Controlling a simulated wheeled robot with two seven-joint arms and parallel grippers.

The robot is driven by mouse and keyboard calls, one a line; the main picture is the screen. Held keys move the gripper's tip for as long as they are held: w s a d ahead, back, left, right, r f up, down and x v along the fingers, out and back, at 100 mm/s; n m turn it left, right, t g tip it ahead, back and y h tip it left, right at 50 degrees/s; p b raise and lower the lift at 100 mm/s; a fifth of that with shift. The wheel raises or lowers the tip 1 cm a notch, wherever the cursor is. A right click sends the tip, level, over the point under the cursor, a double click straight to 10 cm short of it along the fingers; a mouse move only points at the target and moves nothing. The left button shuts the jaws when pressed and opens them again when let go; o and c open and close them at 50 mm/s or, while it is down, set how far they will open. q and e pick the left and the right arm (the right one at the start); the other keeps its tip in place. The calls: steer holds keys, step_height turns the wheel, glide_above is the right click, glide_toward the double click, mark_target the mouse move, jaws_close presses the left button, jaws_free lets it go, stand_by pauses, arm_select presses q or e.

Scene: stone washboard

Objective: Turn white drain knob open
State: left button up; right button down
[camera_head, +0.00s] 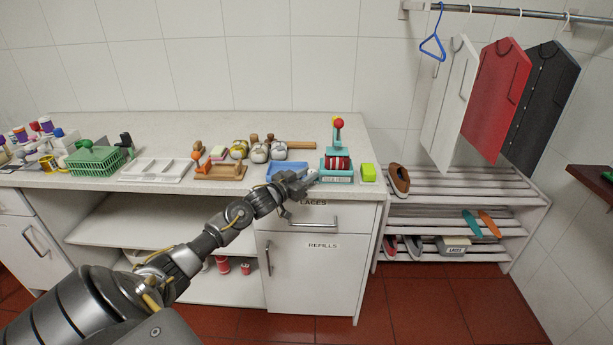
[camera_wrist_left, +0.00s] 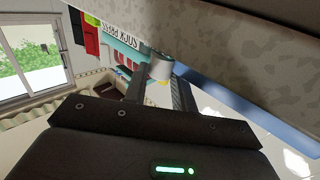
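A small white knob (camera_wrist_left: 160,67) shows in the left wrist view, at the front of the teal device (camera_head: 336,165), which has a red striped middle and a lettered white label. In the head view the knob cannot be clearly made out beside my gripper. My left gripper (camera_head: 304,181) is at the counter's front edge, just left of the teal device. In the left wrist view its two fingers (camera_wrist_left: 160,88) stand apart, one on each side of the knob. I cannot tell whether they touch it. My right gripper is in neither view.
A blue tray (camera_head: 284,168) lies behind my left gripper. The counter (camera_head: 215,126) holds a green basket (camera_head: 97,160) and a white tray (camera_head: 157,170). A shoe rack (camera_head: 460,187) stands to the right.

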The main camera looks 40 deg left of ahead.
arm_select(q)
steer(key=shift+c, duration=1.4)
steer(key=shift+d+r+n+y+p, duration=0.15)
steer(key=shift+n+y+p, duration=0.15)
steer(key=shift+y+p, duration=0.2)
steer(key=shift+d+r+n+y+p, duration=0.15)
steer(key=shift+n+y+p, duration=0.15)
steer(key=shift+y+p, duration=0.15)
steer(key=n+y, duration=0.1)
steer(key=y, duration=0.2)
steer(key=shift+d+f+n+p, duration=0.1)
steer(key=shift+f+n+p, duration=0.1)
steer(key=shift+n+p, duration=0.2)
steer(key=shift+f, duration=0.1)
steer(key=o, duration=1)
